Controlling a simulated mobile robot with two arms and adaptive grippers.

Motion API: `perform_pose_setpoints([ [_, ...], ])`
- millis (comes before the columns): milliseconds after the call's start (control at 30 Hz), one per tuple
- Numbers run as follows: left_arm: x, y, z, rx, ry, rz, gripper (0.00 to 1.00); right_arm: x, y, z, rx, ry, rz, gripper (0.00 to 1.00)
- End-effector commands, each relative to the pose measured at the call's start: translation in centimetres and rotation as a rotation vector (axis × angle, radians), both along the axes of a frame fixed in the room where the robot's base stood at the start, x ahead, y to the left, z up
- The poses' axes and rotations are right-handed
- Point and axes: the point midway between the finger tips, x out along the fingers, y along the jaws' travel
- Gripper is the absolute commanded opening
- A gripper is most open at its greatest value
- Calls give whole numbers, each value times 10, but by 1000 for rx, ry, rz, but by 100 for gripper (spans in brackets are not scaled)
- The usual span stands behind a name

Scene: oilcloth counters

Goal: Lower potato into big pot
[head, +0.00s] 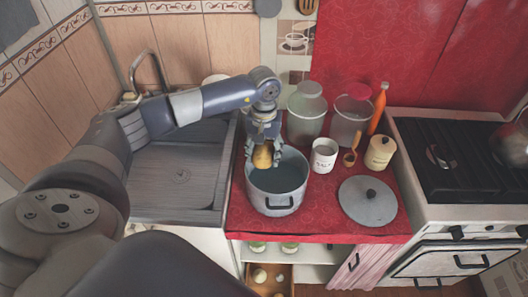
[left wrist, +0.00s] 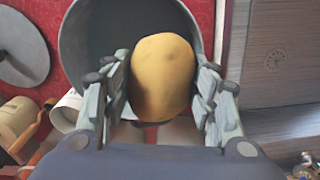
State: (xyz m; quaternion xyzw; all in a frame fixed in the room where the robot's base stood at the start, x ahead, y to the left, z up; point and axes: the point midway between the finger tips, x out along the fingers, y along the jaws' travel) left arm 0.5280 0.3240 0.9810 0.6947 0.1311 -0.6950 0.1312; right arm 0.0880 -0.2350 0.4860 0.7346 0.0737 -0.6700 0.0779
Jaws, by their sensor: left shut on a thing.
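My left gripper (head: 263,146) is shut on a yellow-brown potato (head: 263,156). It holds the potato over the back part of the big grey pot (head: 277,202), near the rim; the exact height is hard to tell. The pot stands open on the red counter, and its inside looks empty where it shows. In the left wrist view the potato (left wrist: 163,77) sits between both fingers (left wrist: 160,95), with the pot (left wrist: 100,38) behind it. My right gripper is in neither view.
A pot lid (head: 367,201) lies right of the pot on the red oilcloth (head: 323,224). The sink (head: 180,176) is left, the stove (head: 465,160) right.

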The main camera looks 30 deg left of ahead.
Motion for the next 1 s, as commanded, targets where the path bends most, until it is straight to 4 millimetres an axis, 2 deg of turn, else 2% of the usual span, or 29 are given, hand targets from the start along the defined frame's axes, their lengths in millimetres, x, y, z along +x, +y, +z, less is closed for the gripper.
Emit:
perform_pose_setpoints([
  [1000,0,0,-53,0,-1,1,26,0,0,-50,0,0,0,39],
])
